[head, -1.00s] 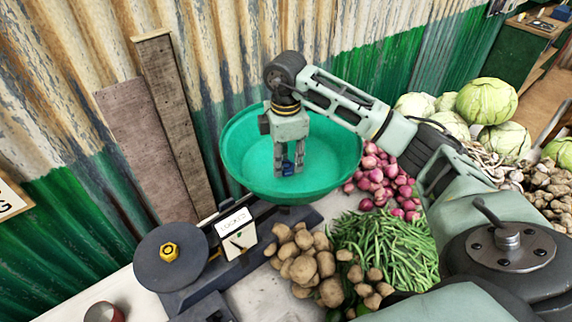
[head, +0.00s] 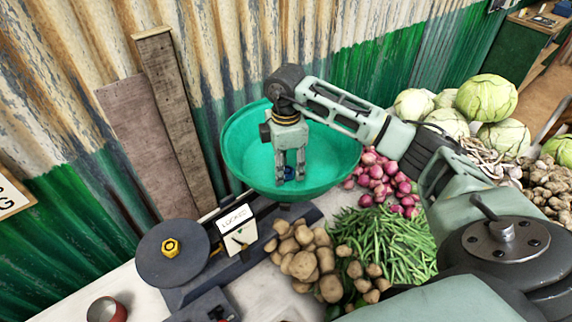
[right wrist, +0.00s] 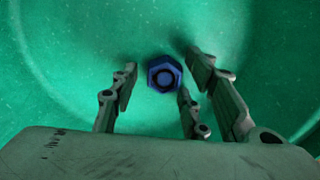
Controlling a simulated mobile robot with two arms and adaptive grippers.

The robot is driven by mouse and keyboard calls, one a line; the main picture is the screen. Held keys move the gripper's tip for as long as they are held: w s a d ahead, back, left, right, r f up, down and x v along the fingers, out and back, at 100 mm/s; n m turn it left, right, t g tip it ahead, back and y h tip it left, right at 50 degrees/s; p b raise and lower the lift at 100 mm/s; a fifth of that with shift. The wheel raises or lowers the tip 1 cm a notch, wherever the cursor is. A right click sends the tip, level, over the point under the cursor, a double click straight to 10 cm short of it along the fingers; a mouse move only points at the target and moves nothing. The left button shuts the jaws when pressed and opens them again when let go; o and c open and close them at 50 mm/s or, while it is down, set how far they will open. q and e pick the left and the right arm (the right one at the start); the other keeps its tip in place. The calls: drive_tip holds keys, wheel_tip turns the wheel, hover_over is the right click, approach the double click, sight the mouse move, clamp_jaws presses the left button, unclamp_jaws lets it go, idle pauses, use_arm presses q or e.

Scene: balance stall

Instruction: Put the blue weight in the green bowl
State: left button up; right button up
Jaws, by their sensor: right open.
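The green bowl (head: 245,150) sits on the balance scale, and its inside fills the right wrist view (right wrist: 60,60). The blue weight (head: 289,173) is in the bowl, low between my right gripper's fingers. In the right wrist view the weight (right wrist: 164,74) is a small blue hexagon with a dark round centre, resting on the bowl's floor. My right gripper (head: 290,178) points down into the bowl. Its fingers are open, with gaps between them and the weight. My left gripper is not in view.
Potatoes (head: 305,255), green beans (head: 385,242) and red onions (head: 385,180) lie in front and to the right of the bowl. A red cup (head: 105,311) stands front left. Wooden planks (head: 170,115) lean on the wall.

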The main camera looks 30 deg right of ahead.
sight(286, 168)
wheel_tip(286, 168, up, 7)
drive_tip(key=b, duration=0.2)
drive_tip(key=shift+w+f+b, duration=0.1)
drive_tip(key=shift+f+b, duration=0.05)
drive_tip(key=shift+b, duration=0.2)
drive_tip(key=shift+r, duration=2.75)
